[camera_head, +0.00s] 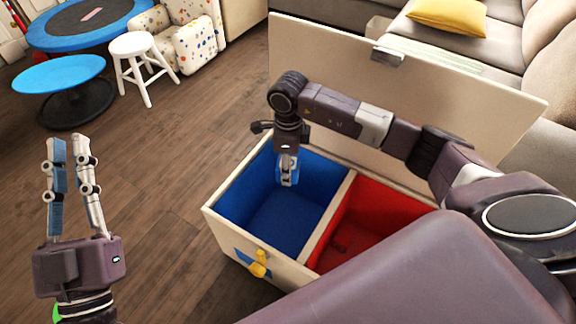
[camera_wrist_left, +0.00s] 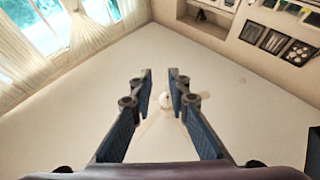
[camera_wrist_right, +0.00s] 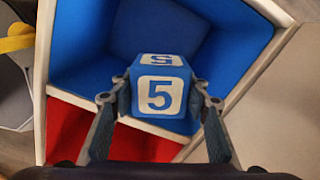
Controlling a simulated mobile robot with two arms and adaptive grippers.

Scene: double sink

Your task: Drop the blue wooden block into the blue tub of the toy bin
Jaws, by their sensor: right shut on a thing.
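In the head view my right gripper (camera_head: 287,172) points down over the blue tub (camera_head: 280,222) of the toy bin (camera_head: 262,262). The block is barely visible there, mostly covered by the fingers. The right wrist view shows the blue tub (camera_wrist_right: 110,68) beneath the block. My left gripper (camera_head: 72,165) points up at the left, open and empty; its spread fingers also show in the left wrist view (camera_wrist_left: 160,85).
The bin's red tub (camera_head: 375,215) lies right of the blue one, past a divider. The raised lid (camera_head: 450,105) stands behind my right arm. A white stool (camera_head: 135,50) and blue trampoline (camera_head: 80,25) stand far back left.

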